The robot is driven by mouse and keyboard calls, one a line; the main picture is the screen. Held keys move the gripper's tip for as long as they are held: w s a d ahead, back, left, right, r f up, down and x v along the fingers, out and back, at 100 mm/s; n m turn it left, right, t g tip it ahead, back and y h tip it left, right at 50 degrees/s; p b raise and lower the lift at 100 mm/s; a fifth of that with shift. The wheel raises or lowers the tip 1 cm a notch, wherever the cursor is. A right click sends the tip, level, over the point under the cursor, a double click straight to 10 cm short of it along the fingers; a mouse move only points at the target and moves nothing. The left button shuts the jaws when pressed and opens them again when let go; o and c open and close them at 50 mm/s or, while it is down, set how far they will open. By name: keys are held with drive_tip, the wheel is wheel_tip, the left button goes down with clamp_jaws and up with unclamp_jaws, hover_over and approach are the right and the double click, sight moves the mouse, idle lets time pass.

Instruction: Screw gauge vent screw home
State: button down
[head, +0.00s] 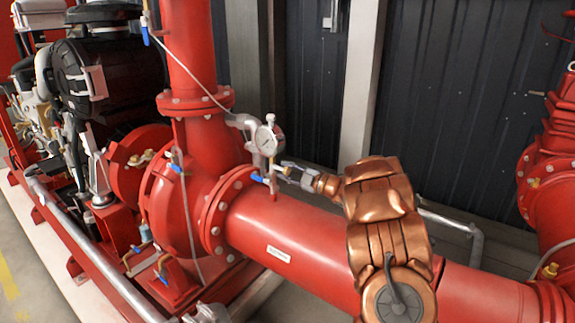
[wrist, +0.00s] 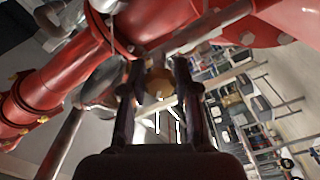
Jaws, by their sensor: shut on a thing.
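The round white-faced pressure gauge (head: 265,140) stands upright on a grey fitting above the large red pipe. My gripper (head: 287,170) reaches in from the right, just below and right of the gauge. In the wrist view, my gripper (wrist: 157,72) has its two dark fingers on either side of a small brass-coloured piece, which looks like the vent screw (wrist: 158,82). The gripper is shut on it. In the head view the screw is too small and too hidden by the fingers to make out, so its seating cannot be told.
A blue valve handle (head: 259,178) sits close left of my gripper. A thin grey hose (head: 190,78) runs to the gauge fitting. The red pump casing (head: 170,210) is at left, and the red pipe (head: 330,240) runs below my arm. Dark wall panels (head: 450,100) stand behind.

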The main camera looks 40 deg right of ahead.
drive_tip(key=m+p, duration=0.4)
drive_tip(key=m, duration=0.1)
drive_tip(key=shift+r+m+p, duration=0.2)
drive_tip(key=shift+m+p, duration=0.1)
drive_tip(key=shift+p, duration=0.1)
drive_tip(key=m+p, duration=0.2)
drive_tip(key=shift+m, duration=0.3)
drive_tip(key=shift+f+m+p, duration=0.2)
drive_tip(key=shift+m+p, duration=0.3)
drive_tip(key=shift+m, duration=0.1)
drive_tip(key=c, duration=0.8)
unclamp_jaws()
drive_tip(key=shift+c, duration=0.2)
drive_tip(key=v, duration=1.2)
